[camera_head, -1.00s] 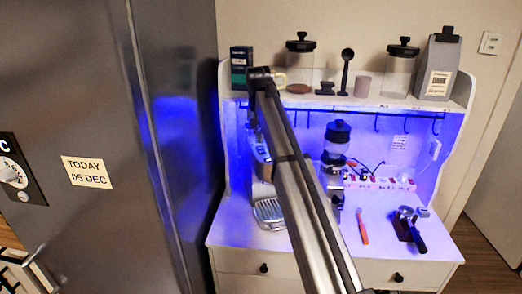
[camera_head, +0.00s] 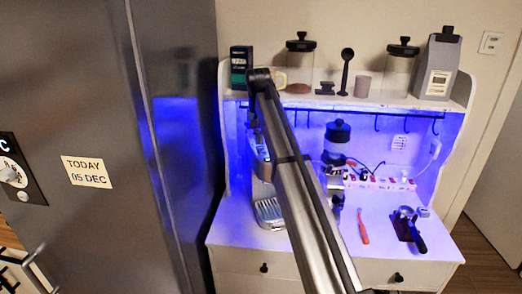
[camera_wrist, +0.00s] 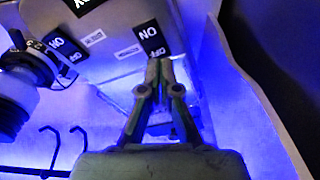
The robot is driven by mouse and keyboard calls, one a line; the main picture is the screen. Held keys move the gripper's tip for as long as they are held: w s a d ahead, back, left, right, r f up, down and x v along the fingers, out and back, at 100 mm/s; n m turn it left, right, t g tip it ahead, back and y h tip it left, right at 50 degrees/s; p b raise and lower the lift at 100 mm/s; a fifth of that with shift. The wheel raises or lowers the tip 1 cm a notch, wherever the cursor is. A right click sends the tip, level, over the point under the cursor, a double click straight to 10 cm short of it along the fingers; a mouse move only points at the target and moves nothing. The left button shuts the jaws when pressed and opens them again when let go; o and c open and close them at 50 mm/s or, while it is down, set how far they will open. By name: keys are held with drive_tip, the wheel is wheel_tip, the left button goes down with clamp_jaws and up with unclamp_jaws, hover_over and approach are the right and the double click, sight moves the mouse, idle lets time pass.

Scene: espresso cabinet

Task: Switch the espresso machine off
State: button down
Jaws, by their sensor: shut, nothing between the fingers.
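The espresso machine (camera_head: 268,212) stands on the left of the cabinet's worktop in the head view. My arm covers much of it. In the wrist view its pale metal body (camera_wrist: 122,65) fills the upper middle. A black ON/OFF label (camera_wrist: 151,38) is seen there, upside down, with another ON/OFF label (camera_wrist: 66,50) to its left. My gripper (camera_wrist: 158,64) is shut and empty, its fingertips by the lower edge of the right label. I cannot tell whether they touch the machine, and the switch's position is unclear. In the head view the fingers are hidden.
A grinder (camera_head: 335,150) stands right of the machine, behind my arm. A power strip (camera_head: 390,184), a red tool (camera_head: 362,228) and a portafilter (camera_head: 413,236) are further right. Jars and a bag (camera_head: 438,68) line the shelf above. Hooks (camera_wrist: 48,140) hang nearby.

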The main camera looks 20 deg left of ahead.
sight(260, 147)
drive_tip(key=shift+f, duration=0.85)
idle(0.4)
drive_tip(key=shift+r+p, duration=1.35)
drive_tip(key=shift+r, duration=2.2)
drive_tip(key=shift+f, duration=0.1)
